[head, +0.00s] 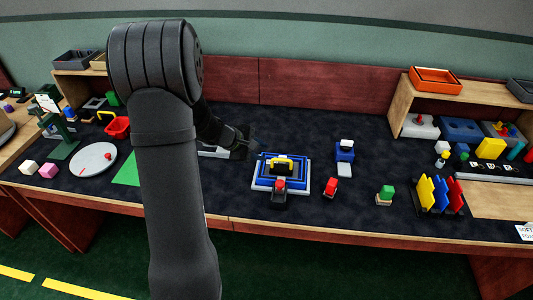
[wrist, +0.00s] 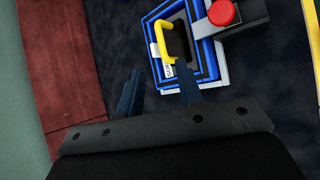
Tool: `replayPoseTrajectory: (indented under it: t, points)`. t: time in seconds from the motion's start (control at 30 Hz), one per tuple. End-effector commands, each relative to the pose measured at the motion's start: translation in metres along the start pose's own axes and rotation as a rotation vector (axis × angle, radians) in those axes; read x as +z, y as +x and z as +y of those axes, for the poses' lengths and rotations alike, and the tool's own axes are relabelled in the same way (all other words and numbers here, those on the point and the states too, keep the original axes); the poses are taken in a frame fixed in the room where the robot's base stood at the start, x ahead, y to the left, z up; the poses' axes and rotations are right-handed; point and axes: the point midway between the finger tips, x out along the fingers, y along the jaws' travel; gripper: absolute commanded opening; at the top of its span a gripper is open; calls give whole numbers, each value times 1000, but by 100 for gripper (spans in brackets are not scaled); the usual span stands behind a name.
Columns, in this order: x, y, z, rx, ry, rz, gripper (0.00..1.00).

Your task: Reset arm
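My gripper (head: 248,148) is over the middle of the dark worktop, up and to the left of the blue-and-white square tray (head: 257,183). In the wrist view my gripper (wrist: 159,78) has its two dark fingers apart, with nothing seen between them. A yellow handle (head: 283,160) stands in the blue tray. In the wrist view the yellow handle (wrist: 160,38) lies just beyond the right fingertip. I cannot tell from this view how far apart they are in depth. My arm covers part of the worktop at the left.
A red-topped block (head: 331,186) and a green-topped block (head: 385,194) stand to the right. Yellow, blue and red panels (head: 440,194) stand in a rack. A round white disc (head: 94,160) and red basket (head: 117,127) are at left. The worktop (head: 310,118) behind the tray is clear.

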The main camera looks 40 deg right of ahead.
Motion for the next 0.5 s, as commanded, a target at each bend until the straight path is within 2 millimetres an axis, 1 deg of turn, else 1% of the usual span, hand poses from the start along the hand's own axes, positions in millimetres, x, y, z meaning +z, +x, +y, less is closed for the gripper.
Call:
replayPoseTrajectory:
  t: [0.37,0.5]
  points:
    - [0,0,0,-1,0,-1,33]
    - [0,10,-1,-2,-1,-2,33]
